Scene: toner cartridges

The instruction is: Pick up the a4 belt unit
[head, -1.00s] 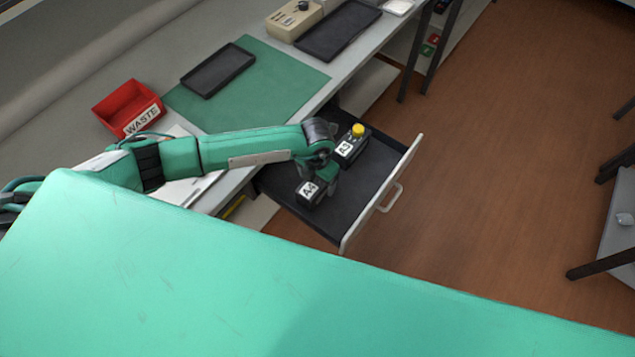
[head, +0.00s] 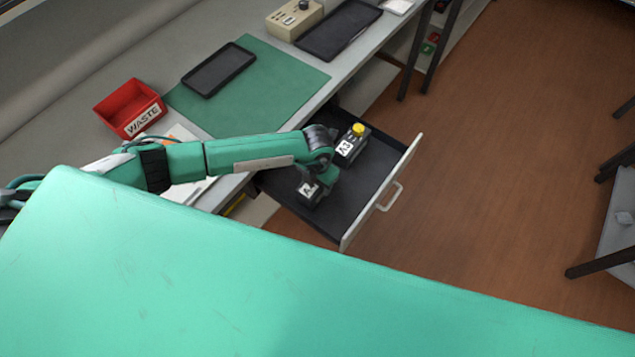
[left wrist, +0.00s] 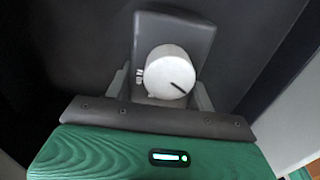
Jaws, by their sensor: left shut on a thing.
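The A4 belt unit (head: 308,194) is a small dark box with a white label, sitting in the open drawer; the arm partly covers it in the head view. In the left wrist view the unit (left wrist: 180,32) is a dark grey body with a round pale grey knob marked by a dark line. My left gripper (head: 322,184) reaches down over it from above. In the left wrist view the left gripper (left wrist: 162,92) has its fingers on either side of the unit at the knob, shut on it. My right gripper is not in view.
The open drawer (head: 360,212) also holds the A3 unit (head: 351,148) with a yellow knob, close beside my wrist. The drawer front with its handle (head: 390,197) stands to the right. On the bench are a red WASTE bin (head: 130,108), a green mat (head: 275,85) and a dark tray (head: 218,70).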

